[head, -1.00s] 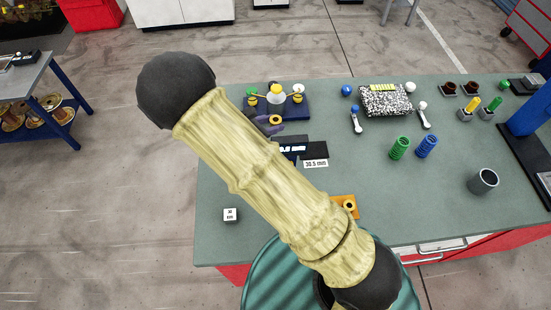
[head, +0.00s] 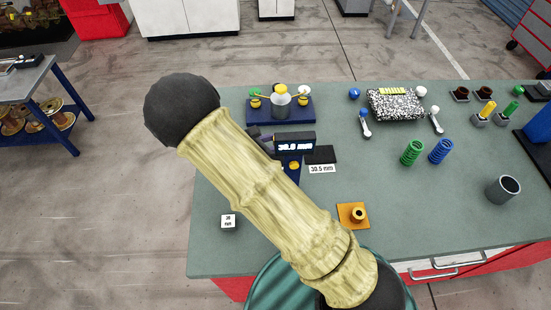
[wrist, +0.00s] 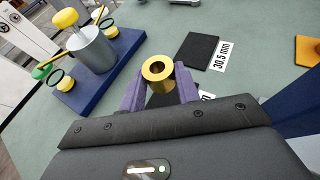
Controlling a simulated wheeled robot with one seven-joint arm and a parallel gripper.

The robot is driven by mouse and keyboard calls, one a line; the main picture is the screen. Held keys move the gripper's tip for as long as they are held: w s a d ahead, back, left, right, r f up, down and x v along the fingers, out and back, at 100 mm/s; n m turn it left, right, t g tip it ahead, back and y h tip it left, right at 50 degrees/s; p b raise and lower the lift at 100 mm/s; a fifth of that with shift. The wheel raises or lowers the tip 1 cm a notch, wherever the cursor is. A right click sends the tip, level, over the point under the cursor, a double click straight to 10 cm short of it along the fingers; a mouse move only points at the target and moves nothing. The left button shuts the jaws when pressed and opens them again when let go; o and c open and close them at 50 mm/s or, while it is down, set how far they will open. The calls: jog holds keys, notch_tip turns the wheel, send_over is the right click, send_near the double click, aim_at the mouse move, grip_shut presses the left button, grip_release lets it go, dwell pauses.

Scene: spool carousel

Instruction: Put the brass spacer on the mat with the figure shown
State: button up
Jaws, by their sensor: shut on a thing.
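The brass spacer (wrist: 158,70), a short gold ring with a round hole, is held upright between the purple fingers of my gripper (wrist: 160,88) in the wrist view. In the head view my gripper (head: 262,138) is mostly behind my arm, and the spacer cannot be made out there. A black mat (head: 320,154) lies just right of the gauge, with a white label (head: 322,169) reading 30.5 mm. The mat also shows in the wrist view (wrist: 199,50), ahead and right of the spacer. The gauge's display (head: 295,147) shows about 30.5 mm; its last digit is unclear.
A blue stand with a grey cup (head: 281,105) is behind my gripper. An orange pad (head: 345,222) bearing a ring-shaped piece lies nearer the front. Green and blue coils (head: 411,153) and a grey cup (head: 502,189) stand right.

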notch_tip(320, 180, down, 2)
jog(key=shift+f+b, duration=0.1)
jog(key=shift+b, duration=0.25)
jog(key=shift+w, duration=0.1)
jog(key=shift+s+f+b, duration=0.2)
jog(key=shift+f+b, duration=0.1)
notch_tip(320, 180, down, 2)
jog(key=shift+f+b, duration=0.15)
jog(key=shift+b, duration=0.8)
jog(key=shift+f, duration=0.3)
